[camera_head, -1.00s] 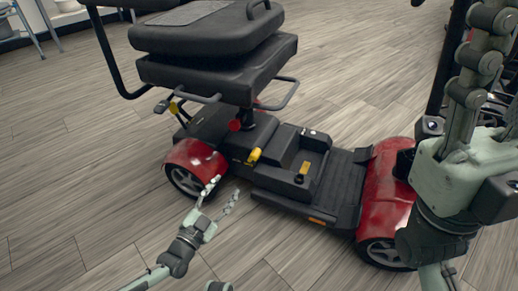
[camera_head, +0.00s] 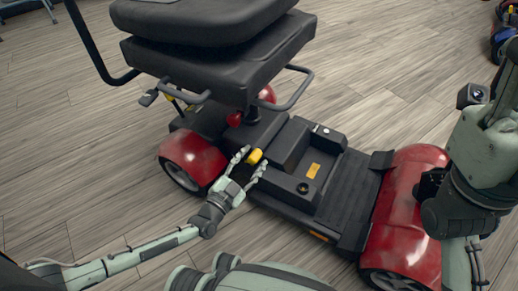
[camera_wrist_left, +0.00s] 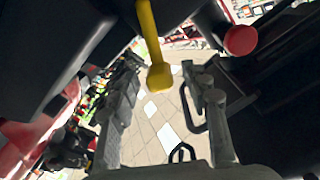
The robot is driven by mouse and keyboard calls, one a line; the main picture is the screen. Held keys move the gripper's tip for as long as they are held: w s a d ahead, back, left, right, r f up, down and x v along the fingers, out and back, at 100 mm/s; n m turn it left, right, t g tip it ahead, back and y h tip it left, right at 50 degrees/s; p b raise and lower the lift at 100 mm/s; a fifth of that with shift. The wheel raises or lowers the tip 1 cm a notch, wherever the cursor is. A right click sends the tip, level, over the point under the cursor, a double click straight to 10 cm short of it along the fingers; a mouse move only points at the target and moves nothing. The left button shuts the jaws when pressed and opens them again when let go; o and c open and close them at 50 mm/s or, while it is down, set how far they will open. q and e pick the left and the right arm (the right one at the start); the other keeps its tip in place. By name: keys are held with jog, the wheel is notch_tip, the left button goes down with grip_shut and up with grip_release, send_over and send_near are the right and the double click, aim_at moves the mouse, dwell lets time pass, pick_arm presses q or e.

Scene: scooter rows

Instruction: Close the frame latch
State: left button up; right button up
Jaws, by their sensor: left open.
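The frame latch appears to be the yellow lever (camera_head: 254,156) low on the scooter's black body, below the seat. In the left wrist view the yellow lever (camera_wrist_left: 152,40) hangs down with its rounded knob between my fingers. My left gripper (camera_head: 251,163) is open, with one finger on each side of the yellow knob. I see a gap to both fingers in the wrist view, and no clear contact. The lever's base is out of sight. My right arm (camera_head: 485,150) is raised at the right edge, its gripper mostly cut off by the frame.
The black seat (camera_head: 215,60) overhangs the rear body, with a bar (camera_head: 295,92) beside it. A red knob (camera_head: 234,118) sits near the lever and shows in the wrist view (camera_wrist_left: 240,40). The red front fender (camera_head: 410,190) is at right.

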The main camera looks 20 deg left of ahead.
pick_arm(q)
jog(key=shift+w+d, duration=0.15)
jog(key=shift+w, duration=0.45)
grip_shut()
